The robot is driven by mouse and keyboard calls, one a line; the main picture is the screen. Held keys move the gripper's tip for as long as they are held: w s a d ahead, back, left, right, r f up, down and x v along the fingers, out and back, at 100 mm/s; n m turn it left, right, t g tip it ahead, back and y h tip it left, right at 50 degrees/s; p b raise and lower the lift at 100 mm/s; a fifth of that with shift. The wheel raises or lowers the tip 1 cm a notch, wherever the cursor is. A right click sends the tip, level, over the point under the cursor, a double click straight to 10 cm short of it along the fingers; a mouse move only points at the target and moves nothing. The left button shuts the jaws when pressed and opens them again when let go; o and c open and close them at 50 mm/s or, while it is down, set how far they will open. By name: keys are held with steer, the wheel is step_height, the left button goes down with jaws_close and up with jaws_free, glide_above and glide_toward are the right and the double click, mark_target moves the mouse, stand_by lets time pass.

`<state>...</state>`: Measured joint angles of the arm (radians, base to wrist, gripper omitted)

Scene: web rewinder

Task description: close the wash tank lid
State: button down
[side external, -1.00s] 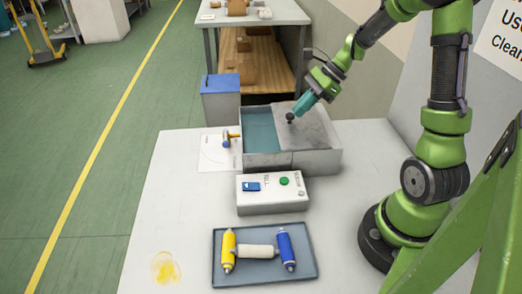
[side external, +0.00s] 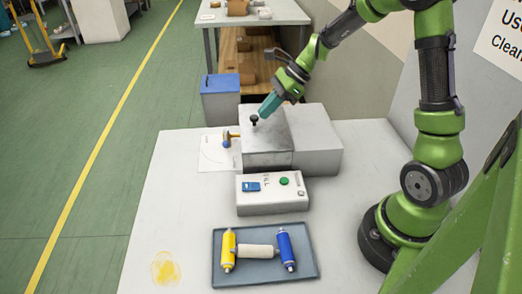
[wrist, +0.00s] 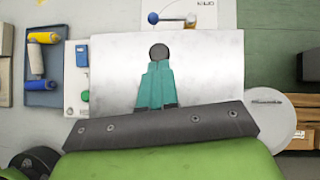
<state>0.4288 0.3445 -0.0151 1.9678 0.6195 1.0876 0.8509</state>
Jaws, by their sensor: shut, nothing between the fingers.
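The wash tank (side external: 318,150) is a grey box at the back of the white table. Its flat grey lid (side external: 268,148) lies over the left part of the tank, and no water shows. The lid also fills the middle of the wrist view (wrist: 210,75). A dark round knob (side external: 254,119) stands up near the lid's left edge; it also shows in the wrist view (wrist: 159,51). My gripper (side external: 262,112) has teal fingers, shut and empty, right beside the knob on its right. In the wrist view the fingertips (wrist: 158,66) meet the knob's edge; I cannot tell if they touch.
A control box (side external: 272,194) with a green button and blue switch stands in front of the tank. A tray (side external: 300,275) with yellow, white and blue rollers lies nearer. A blue-topped bin (side external: 220,85) stands behind.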

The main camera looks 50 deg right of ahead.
mark_target(281, 120)
steer(key=d, duration=0.1)
steer(key=s+d, duration=0.2)
steer(key=shift+d+r, duration=0.2)
steer(key=shift+r, duration=0.15)
steer(key=v, duration=0.9)
steer(key=s+a+r+n+t+h, duration=0.1)
steer(key=s+a+r+n+h, duration=0.1)
steer(key=s+a+n, duration=0.4)
steer(key=s+a+r+n+t+h, duration=0.1)
steer(key=s+a+r+n+h, duration=0.1)
steer(key=s+a+n, duration=0.4)
steer(key=a+n, duration=0.5)
steer(key=n, duration=0.4)
steer(key=shift+s+r+t+h, duration=0.15)
steer(key=shift+s+t+h, duration=0.15)
steer(key=shift+s+t, duration=0.1)
